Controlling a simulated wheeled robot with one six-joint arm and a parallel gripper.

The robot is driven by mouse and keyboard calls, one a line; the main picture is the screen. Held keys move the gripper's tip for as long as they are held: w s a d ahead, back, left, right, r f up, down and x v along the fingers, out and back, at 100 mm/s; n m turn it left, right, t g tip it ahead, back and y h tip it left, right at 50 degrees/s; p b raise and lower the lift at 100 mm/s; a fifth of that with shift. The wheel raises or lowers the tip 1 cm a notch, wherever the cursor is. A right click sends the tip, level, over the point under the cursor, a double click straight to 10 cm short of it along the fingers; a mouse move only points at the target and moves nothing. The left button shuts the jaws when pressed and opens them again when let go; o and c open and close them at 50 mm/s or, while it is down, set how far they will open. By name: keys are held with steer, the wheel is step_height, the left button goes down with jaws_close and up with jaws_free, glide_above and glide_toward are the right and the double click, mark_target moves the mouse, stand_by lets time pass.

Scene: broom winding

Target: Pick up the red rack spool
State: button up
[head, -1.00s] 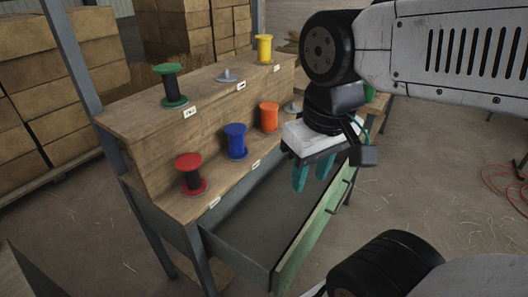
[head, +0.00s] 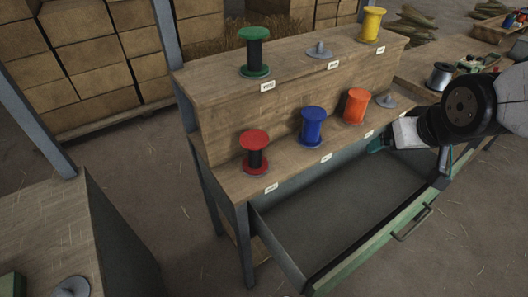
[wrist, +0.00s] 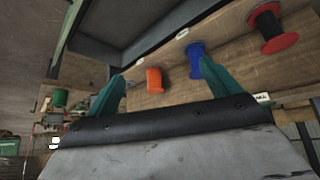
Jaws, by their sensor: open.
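The red spool (head: 256,152), with red flanges and a dark core, stands upright at the left end of the lower shelf of the wooden rack (head: 225,184). In the wrist view the red spool (wrist: 272,27) shows at the upper right, beyond the fingers. My gripper (head: 376,145) is at the right of the rack, near the orange spool (head: 356,105) and well apart from the red one. In the wrist view my gripper (wrist: 162,82) has its two teal fingers spread, with nothing held between them.
A blue spool (head: 313,126) stands between the red and orange spools. A green spool (head: 254,52) and a yellow spool (head: 371,24) stand on the upper shelf. An open drawer (head: 345,205) juts out below. Another wooden table (head: 55,235) is at the lower left.

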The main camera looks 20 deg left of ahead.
steer(key=w+a+f+n+t+y, duration=0.1)
steer(key=w+a+f+n+y, duration=0.15)
steer(key=a, duration=0.45)
steer(key=w+a+f+n+t+y, duration=0.1)
steer(key=w+a+f, duration=0.25)
steer(key=a, duration=0.45)
steer(key=n+t+y, duration=0.1)
steer(key=n+y, duration=0.2)
steer(key=y, duration=0.3)
glide_toward(258, 144)
steer(key=x, duration=0.5)
steer(key=shift+s+a+f, duration=0.15)
steer(key=shift+a+f, duration=0.1)
steer(key=shift+f, duration=0.1)
steer(key=x, duration=0.7)
steer(key=shift+w+d, duration=0.2)
steer(key=shift+w, duration=0.25)
steer(key=c, duration=1.2)
